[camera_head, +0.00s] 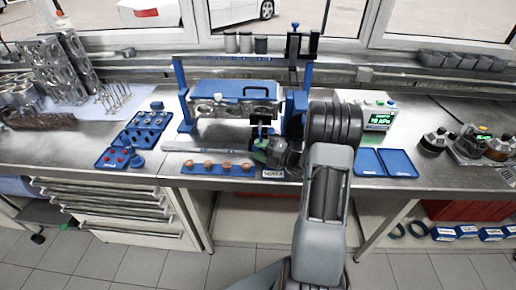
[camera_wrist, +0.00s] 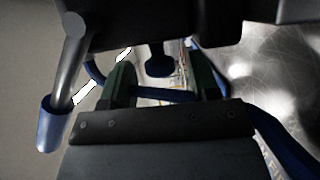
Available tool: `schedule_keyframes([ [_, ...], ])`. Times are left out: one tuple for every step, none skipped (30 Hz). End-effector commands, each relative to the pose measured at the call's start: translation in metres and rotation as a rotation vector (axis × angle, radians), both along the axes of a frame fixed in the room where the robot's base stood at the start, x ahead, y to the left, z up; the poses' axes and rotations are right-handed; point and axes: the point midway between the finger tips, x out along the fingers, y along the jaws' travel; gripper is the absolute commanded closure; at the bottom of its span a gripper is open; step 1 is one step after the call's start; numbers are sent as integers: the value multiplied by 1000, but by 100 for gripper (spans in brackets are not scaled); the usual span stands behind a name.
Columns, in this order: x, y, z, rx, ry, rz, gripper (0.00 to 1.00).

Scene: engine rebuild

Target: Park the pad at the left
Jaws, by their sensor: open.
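A blue flat-topped piece with a black handle (camera_head: 257,90), which looks like the pad, sits in the blue-posted fixture at the back middle of the bench, above a metal engine part (camera_head: 222,109). My gripper (camera_head: 262,143) is in front of the fixture, low and right of its middle. In the wrist view its two green fingers (camera_wrist: 162,75) stand apart, open. A blue bar (camera_wrist: 165,96) crosses the gap between them, and a dark blue knob (camera_wrist: 159,65) shows beyond. I cannot tell whether the fingers touch the bar. My wrist hides part of the fixture's right side.
A blue strip with copper-coloured pieces (camera_head: 244,168) lies along the front. Blue trays with small parts (camera_head: 115,158) are left; an open blue tray (camera_head: 398,161) and a gauge box reading kPa (camera_head: 380,119) are right. Metal blocks (camera_head: 45,67) stand far left. Bare bench shows between.

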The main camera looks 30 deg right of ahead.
Motion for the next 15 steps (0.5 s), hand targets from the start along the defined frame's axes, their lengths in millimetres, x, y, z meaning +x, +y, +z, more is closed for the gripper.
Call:
schedule_keyframes([
  [3, 3, 0, 1, 1, 1, 45],
  [4, 4, 0, 1, 1, 1, 45],
  [5, 5, 0, 1, 1, 1, 45],
  [6, 5, 0, 1, 1, 0, 45],
  [7, 5, 0, 0, 1, 0, 45],
  [7, 6, 0, 0, 1, 0, 45],
  [7, 6, 0, -1, 1, 0, 45],
  [7, 6, 0, -1, 1, 0, 45],
  [7, 6, 0, -1, 1, 0, 45],
  [7, 6, 0, -1, 1, 0, 45],
  [7, 6, 0, -1, 1, 0, 45],
  [7, 6, 0, -1, 1, 0, 45],
  [7, 6, 0, -1, 1, 0, 45],
  [7, 6, 0, -1, 1, 0, 45],
  [7, 6, 0, -1, 1, 0, 48],
])
